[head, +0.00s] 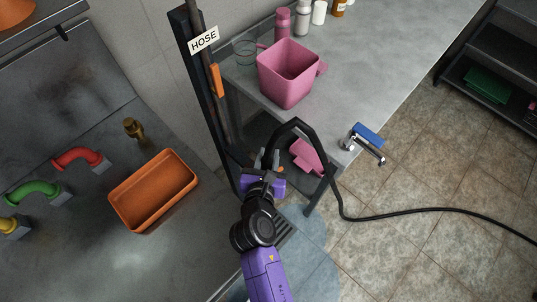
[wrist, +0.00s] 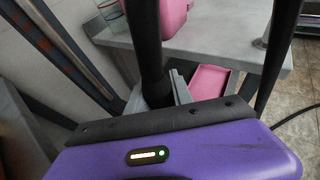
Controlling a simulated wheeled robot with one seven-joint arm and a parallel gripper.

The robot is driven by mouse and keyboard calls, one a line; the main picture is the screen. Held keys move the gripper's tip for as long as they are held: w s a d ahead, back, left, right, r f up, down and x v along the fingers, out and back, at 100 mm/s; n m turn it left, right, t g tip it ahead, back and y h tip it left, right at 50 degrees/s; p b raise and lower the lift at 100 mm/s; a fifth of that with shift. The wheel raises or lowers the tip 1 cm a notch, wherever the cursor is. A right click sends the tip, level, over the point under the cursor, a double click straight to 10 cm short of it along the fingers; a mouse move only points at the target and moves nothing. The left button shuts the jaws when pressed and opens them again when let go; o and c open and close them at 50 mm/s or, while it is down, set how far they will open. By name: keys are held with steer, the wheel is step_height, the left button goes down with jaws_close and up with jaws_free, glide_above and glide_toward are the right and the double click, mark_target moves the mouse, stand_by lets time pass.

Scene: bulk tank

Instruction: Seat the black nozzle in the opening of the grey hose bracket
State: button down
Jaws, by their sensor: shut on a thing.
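My gripper (head: 272,164), on the purple arm, is shut on a black nozzle with a black hose (head: 309,132) that loops up from it and down to the right. In the wrist view the grey fingers (wrist: 160,92) close around the thick black nozzle piece (wrist: 156,88), which stands roughly upright. The nozzle's lower end is hidden by my gripper. A dark upright post with a HOSE sign (head: 204,39) stands just left of and behind my gripper. I cannot clearly make out the grey hose bracket or its opening in either view.
A grey counter (head: 385,62) holds a pink bucket (head: 285,82) and bottles, with a tap (head: 364,143) at its near corner. A pink container (head: 307,157) is below. The hose trails right across the tiled floor. An orange tray (head: 153,190) and coloured pipes are at left.

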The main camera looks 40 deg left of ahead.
steer(key=shift+f+b, duration=0.3)
steer(key=shift+f, duration=0.2)
steer(key=c, duration=1)
jaws_free()
steer(key=shift+c, duration=0.2)
step_height(320, 180, up, 20)
steer(key=p, duration=0.2)
